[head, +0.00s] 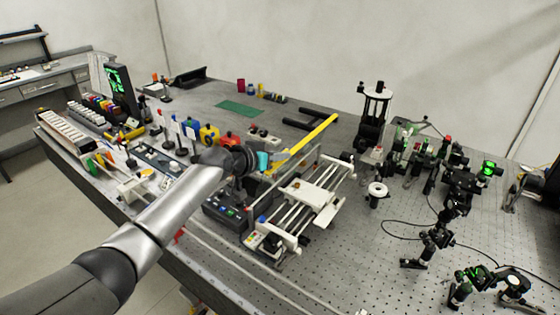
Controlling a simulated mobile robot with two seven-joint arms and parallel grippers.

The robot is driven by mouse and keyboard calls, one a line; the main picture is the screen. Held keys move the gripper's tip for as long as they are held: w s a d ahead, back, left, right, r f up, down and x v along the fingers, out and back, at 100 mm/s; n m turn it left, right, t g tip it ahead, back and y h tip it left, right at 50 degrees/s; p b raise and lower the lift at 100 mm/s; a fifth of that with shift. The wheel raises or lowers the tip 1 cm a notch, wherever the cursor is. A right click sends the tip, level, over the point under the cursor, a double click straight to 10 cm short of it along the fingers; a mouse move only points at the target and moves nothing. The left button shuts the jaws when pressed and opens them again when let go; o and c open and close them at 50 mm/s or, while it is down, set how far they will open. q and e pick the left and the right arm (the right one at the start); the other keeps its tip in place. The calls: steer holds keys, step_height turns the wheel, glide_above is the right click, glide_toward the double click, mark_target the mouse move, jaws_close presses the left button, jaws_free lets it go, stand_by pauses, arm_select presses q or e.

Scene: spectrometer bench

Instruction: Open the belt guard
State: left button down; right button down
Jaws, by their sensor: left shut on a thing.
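The belt guard, a clear panel with a long yellow bar (314,138) along its top, stands tilted up over the back left side of the white roller machine (312,196). My left gripper (270,163) is at the near left end of the yellow bar and is shut on the guard there. The wrist and a teal piece beside the fingers hide most of the grip. Metal rollers and a white plate show on the machine, in front of the panel. My right gripper is not in view.
A dark control box (225,213) with lit buttons sits under my left wrist. Colored bottles and knobs crowd the bench to the left. Optical mounts (440,240) with cables fill the right.

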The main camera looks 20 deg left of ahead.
arm_select(q)
steer(key=shift+w+a+r, duration=0.15)
steer(key=shift+a+r, duration=0.05)
steer(key=shift+a, duration=0.2)
steer(key=c, duration=0.9)
jaws_free()
steer(key=shift+f, duration=0.1)
steer(key=shift+v, duration=7.6)
